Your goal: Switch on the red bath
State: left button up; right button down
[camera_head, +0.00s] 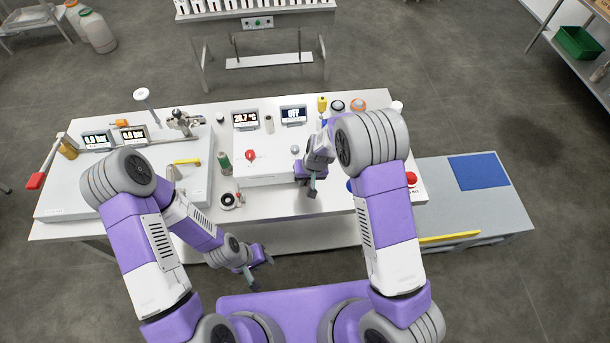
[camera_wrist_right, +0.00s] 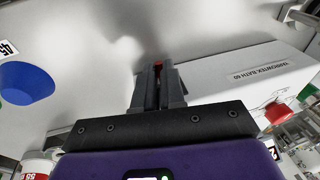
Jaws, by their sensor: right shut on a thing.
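The bath unit (camera_head: 285,172) is a white box in the middle of the table. One display (camera_head: 245,120) reads about 20.7 °C and the other display (camera_head: 293,114) reads OFF. A red knob (camera_head: 250,155) is on its left part, and it also shows in the right wrist view (camera_wrist_right: 275,112). My right gripper (camera_head: 312,188) is at the box's right front edge. In the right wrist view its fingers (camera_wrist_right: 158,75) are closed together on a small red part (camera_wrist_right: 158,64), mostly hidden between them. My left gripper (camera_head: 262,270) is open and empty, in front of the table.
A blue round thing (camera_wrist_right: 27,83) lies beside the right gripper. A red button (camera_head: 411,179) is at the table's right. Another white unit (camera_head: 185,185) is further left.

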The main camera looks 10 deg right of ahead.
jog(key=shift+w+r+g+p, duration=0.25)
jog(key=shift+g+p, duration=0.1)
jog(key=shift+g, duration=0.35)
pick_arm(q)
jog(key=shift+r, duration=0.75)
pick_arm(e)
jog(key=shift+w+g, duration=0.1)
jog(key=shift+g, duration=0.5)
jog(key=c, duration=1.2)
grip_release()
jog(key=shift+r, duration=0.1)
pick_arm(q)
jog(key=shift+f+b, duration=0.35)
pick_arm(e)
jog(key=v, duration=0.7)
jog(key=shift+d+r, duration=0.1)
jog(key=shift+r, duration=0.15)
